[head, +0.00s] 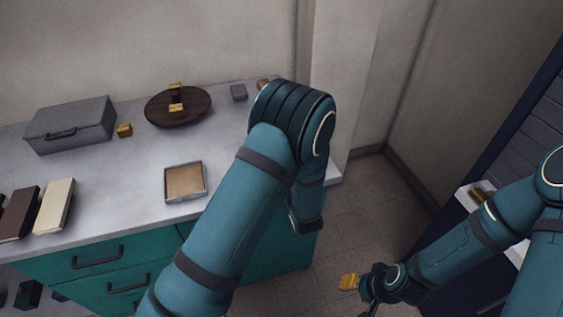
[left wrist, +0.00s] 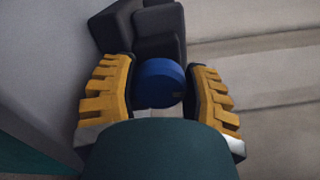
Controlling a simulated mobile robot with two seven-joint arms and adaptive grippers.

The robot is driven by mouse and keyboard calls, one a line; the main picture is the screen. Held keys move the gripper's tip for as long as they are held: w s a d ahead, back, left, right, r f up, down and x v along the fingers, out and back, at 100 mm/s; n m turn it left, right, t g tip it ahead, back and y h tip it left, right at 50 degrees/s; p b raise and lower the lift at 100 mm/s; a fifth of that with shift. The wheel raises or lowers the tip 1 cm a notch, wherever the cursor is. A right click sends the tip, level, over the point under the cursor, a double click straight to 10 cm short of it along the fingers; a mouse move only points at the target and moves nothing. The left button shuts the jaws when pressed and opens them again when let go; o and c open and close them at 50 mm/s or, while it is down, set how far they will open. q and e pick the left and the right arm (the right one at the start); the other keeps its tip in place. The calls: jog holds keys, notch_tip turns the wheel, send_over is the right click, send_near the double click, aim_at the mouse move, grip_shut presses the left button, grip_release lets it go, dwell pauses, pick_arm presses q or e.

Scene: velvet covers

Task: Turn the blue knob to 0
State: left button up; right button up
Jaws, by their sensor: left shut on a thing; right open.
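The blue knob (left wrist: 160,82) shows in the left wrist view, in front of a dark grey block-like housing (left wrist: 150,30). My left gripper (left wrist: 161,88) has its two yellow ridged fingers on either side of the knob and is shut on it. A small dark mark shows low on the knob's right side. I cannot read any scale or a 0. In the head view my left arm hides its own gripper, and the knob is not seen. My right gripper (head: 356,287) is open and empty, low over the floor at the bottom right.
A grey counter (head: 115,185) holds a grey case (head: 70,124), a round dark wooden board (head: 190,110), a framed tan tray (head: 185,182), small blocks and books (head: 54,206). Green drawers (head: 95,258) are below. Open floor lies between the counter and the dark cabinet (head: 515,130) at right.

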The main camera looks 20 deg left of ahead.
pick_arm(q)
jog(key=shift+n, duration=0.3)
jog(key=o, duration=1.2)
jog(key=shift+d, duration=0.1)
jog(key=shift+s+f, duration=0.1)
jog(key=shift+s+d+f, duration=0.15)
jog(key=shift+s+d, duration=0.05)
jog(key=shift+s, duration=0.1)
jog(key=v, duration=0.7)
jog(key=shift+r, duration=0.25)
